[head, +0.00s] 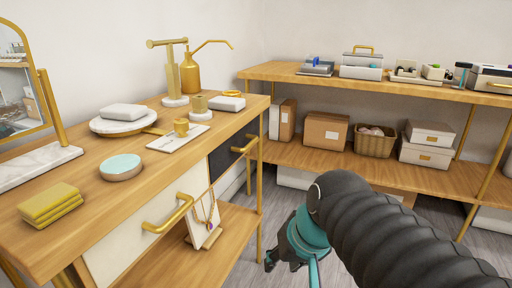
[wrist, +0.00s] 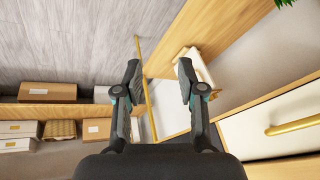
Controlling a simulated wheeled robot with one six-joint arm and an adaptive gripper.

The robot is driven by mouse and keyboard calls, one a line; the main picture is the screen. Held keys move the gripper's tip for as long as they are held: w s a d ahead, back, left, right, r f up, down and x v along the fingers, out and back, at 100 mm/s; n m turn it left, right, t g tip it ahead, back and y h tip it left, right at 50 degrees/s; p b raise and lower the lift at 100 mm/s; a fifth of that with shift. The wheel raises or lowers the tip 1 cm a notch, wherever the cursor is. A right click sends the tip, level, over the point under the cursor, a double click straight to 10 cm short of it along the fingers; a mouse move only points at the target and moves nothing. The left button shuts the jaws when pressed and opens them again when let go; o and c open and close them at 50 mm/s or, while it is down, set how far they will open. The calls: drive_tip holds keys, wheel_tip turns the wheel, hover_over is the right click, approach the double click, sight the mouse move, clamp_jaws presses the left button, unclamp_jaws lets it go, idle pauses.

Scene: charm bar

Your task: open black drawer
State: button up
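The black drawer (head: 224,158) is in the head view, under the far right end of the wooden counter. It looks closed, with a gold bar handle (head: 246,147) on its front. My gripper (head: 281,263) is lower and nearer, to the right of the counter, apart from the handle and partly hidden by my arm. In the wrist view my gripper (wrist: 159,70) has its two fingers spread with nothing held between them. I cannot clearly make out the black drawer in the wrist view.
A white drawer (head: 125,240) with a gold handle (head: 168,214) is nearer on the same counter (head: 75,155). A necklace stand (head: 204,226) is on the lower shelf. A gold leg (head: 260,190) stands at the counter's corner. Shelving with boxes is behind; grey floor between is clear.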

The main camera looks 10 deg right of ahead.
drive_tip(key=w+r+m+y, duration=0.2)
drive_tip(key=w+r+y, duration=0.15)
drive_tip(key=w, duration=0.55)
drive_tip(key=m+t+y+b, duration=0.3)
drive_tip(key=m+t+y, duration=0.15)
drive_tip(key=y, duration=0.25)
approach(250, 143)
drive_tip(key=shift+n, duration=0.35)
drive_tip(key=x, duration=1)
drive_tip(key=shift+w+f+p, duration=0.1)
drive_tip(key=shift+f+p, duration=0.25)
drive_tip(key=shift+p, duration=0.05)
clamp_jaws()
